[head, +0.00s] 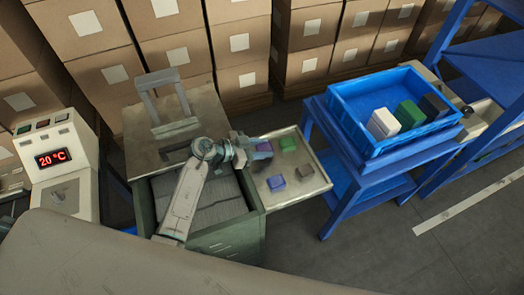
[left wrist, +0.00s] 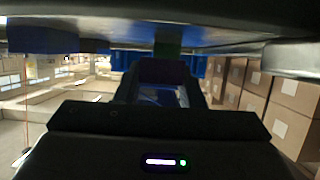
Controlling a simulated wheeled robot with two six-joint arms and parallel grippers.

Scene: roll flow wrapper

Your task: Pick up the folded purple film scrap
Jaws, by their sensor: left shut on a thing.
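My left gripper (head: 258,150) is over the far left part of a small beige tray (head: 318,187). It is shut on a purple film scrap (head: 262,146), which is mostly hidden by the fingers. In the left wrist view the dark purple scrap (left wrist: 163,71) shows between the fingertips. I cannot tell whether it is clear of the tray. Another purple piece (head: 277,183) lies at the tray's near left. My right gripper is not in view.
A green piece (head: 288,144) and a grey-brown piece (head: 305,171) lie on the tray. A blue bin (head: 350,118) with white, green and black blocks stands on a blue table to the right. Stacked cartons (head: 240,50) line the back. A panel reading 20 °C (head: 52,158) is at left.

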